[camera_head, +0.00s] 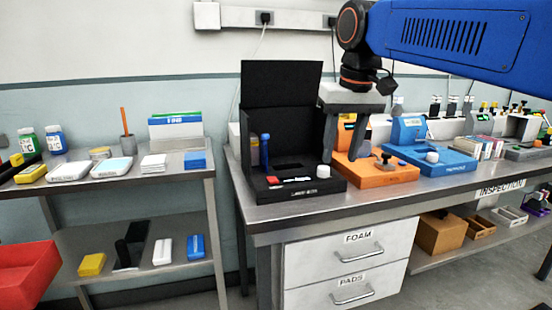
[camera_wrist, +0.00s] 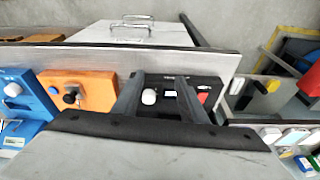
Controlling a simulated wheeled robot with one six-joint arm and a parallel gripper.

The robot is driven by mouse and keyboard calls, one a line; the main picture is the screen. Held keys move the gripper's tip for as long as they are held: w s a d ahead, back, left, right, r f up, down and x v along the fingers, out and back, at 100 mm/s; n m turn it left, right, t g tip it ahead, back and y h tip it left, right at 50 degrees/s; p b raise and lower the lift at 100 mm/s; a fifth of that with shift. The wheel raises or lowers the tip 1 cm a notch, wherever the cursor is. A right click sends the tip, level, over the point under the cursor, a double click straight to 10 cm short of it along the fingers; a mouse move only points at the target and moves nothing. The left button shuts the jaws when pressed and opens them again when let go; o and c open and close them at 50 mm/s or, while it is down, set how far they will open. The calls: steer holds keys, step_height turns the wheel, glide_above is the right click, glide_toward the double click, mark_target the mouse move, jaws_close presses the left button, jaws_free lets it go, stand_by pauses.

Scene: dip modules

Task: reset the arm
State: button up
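My gripper (camera_head: 345,154) hangs from my blue arm over the steel bench, fingers pointing down. It is in front of the gap between the black open-lidded box (camera_head: 318,188) and the orange device (camera_head: 388,176). In the wrist view my gripper (camera_wrist: 160,84) has its two fingers apart, with nothing held between them. The black box (camera_wrist: 205,83) with its white knob (camera_wrist: 149,97) shows behind and between the fingers, and the orange device (camera_wrist: 92,90) lies to the left. I cannot tell the exact height above the bench.
A blue device (camera_head: 440,160) stands right of the orange one, with more equipment beyond. A steel shelf rack (camera_head: 130,185) with bottles and small boxes stands left. A red bin (camera_head: 25,270) is at the lower left. Drawers marked FOAM and PADS (camera_head: 350,262) are under the bench.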

steer(key=s+d+f, duration=0.4)
steer(key=s+f, duration=0.3)
steer(key=f, duration=0.2)
steer(key=s+d+f+m+t, duration=0.1)
steer(key=s+d+f, duration=0.4)
steer(key=f, duration=0.5)
steer(key=s+d+f+m+t, duration=0.1)
steer(key=s+d+f, duration=0.4)
steer(key=s+f, duration=0.4)
steer(key=shift+s+d+f+h, duration=0.15)
steer(key=shift+s+d+h, duration=0.05)
steer(key=shift+d+h, duration=0.1)
